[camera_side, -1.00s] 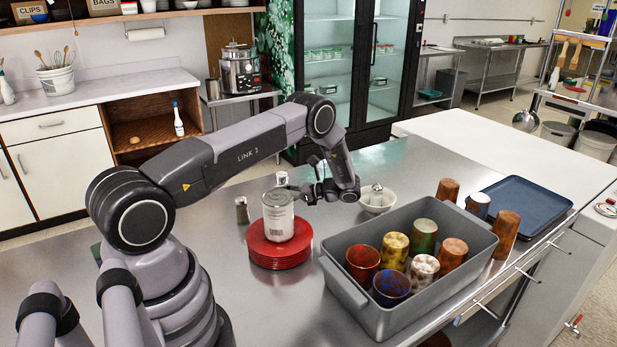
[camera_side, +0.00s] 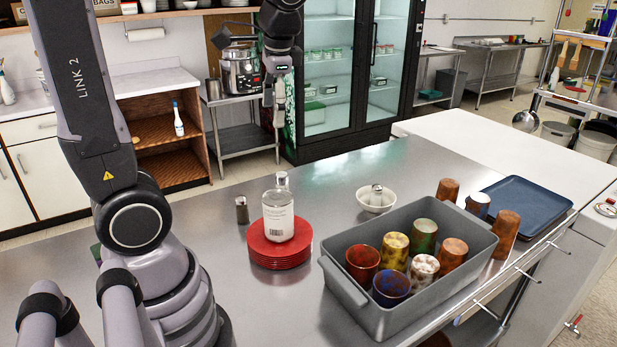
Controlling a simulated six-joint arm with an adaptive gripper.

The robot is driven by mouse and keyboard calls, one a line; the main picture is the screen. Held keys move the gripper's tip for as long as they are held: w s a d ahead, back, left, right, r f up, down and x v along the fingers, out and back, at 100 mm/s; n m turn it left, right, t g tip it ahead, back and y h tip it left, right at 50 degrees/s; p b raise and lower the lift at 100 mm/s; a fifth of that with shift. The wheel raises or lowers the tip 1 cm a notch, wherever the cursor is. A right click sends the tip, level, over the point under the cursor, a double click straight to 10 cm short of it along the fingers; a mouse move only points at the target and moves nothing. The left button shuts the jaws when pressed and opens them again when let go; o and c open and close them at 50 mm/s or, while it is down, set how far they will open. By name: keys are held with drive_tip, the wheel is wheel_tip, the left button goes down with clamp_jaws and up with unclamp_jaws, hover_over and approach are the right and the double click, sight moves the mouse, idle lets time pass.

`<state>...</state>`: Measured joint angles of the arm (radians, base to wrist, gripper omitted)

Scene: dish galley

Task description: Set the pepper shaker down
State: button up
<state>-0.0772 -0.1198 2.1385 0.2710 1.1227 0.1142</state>
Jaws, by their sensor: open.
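Three small metal-topped shakers show, and I cannot tell which is the pepper shaker. One shaker (camera_side: 242,210) stands upright on the steel counter, left of the red plates. Another shaker (camera_side: 376,194) is upright in the small white bowl (camera_side: 364,204). The third shaker (camera_side: 282,180) shows at the top of the white labelled container (camera_side: 278,217); whether it is on it or behind it is unclear. That container stands on the stack of red plates (camera_side: 278,259). My gripper (camera_side: 275,106) is open and empty, raised high above the counter's far side, clear of all shakers.
A grey bin (camera_side: 343,284) holding several patterned cups fills the counter's right front. More cups stand between it and a blue tray (camera_side: 527,204). The steel counter (camera_side: 330,185) is clear behind the plates and bowl.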

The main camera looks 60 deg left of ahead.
drive_tip(key=s+d+r+n+t+h, duration=0.1)
drive_tip(key=s+d+t, duration=0.4)
drive_tip(key=s, duration=0.5)
drive_tip(key=shift+d+r+n+t+h, duration=0.2)
drive_tip(key=shift+d+n+t+h, duration=0.15)
drive_tip(key=shift+d+h, duration=0.55)
